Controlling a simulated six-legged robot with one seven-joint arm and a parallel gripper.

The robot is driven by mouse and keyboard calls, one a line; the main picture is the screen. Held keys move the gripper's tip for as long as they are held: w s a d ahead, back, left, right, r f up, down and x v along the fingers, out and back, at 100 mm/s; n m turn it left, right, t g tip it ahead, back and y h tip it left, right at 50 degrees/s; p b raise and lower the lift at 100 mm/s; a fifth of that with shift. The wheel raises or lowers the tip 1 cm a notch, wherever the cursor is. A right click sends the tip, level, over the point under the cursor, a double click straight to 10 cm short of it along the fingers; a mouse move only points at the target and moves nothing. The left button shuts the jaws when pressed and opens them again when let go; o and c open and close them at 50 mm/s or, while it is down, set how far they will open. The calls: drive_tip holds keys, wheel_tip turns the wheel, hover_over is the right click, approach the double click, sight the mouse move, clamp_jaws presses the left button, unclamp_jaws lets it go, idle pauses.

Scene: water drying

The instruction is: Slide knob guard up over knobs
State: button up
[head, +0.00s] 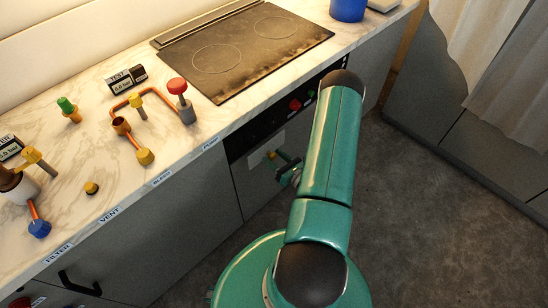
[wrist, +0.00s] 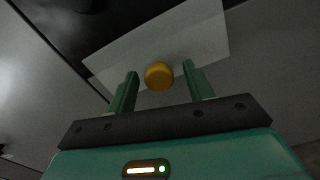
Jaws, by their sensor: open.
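The knob guard is a pale grey plate (head: 251,158) on the cabinet front below the control panel. A yellow handle knob (head: 269,155) stands out from it. Red knob (head: 295,105) and green knob (head: 310,96) show uncovered on the black panel above the plate. My gripper (head: 281,163) is at the plate, partly hidden by my arm. In the wrist view the pale plate (wrist: 205,40) lies ahead, and the yellow handle (wrist: 159,76) appears between the open fingers of my gripper (wrist: 160,69). A gap shows on each side of the handle; depth is hard to tell.
The marble counter (head: 190,145) above holds a cooktop (head: 245,50) and pipe fittings with a red valve (head: 178,87). A dark drawer handle (head: 78,285) juts out at lower left. The floor (head: 430,220) to the right is clear.

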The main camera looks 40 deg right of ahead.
sight(274, 155)
drive_tip(key=shift+w, duration=0.35)
clamp_jaws()
wheel_tip(274, 155, up, 10)
drive_tip(key=shift+r, duration=0.1)
idle(0.4)
unclamp_jaws()
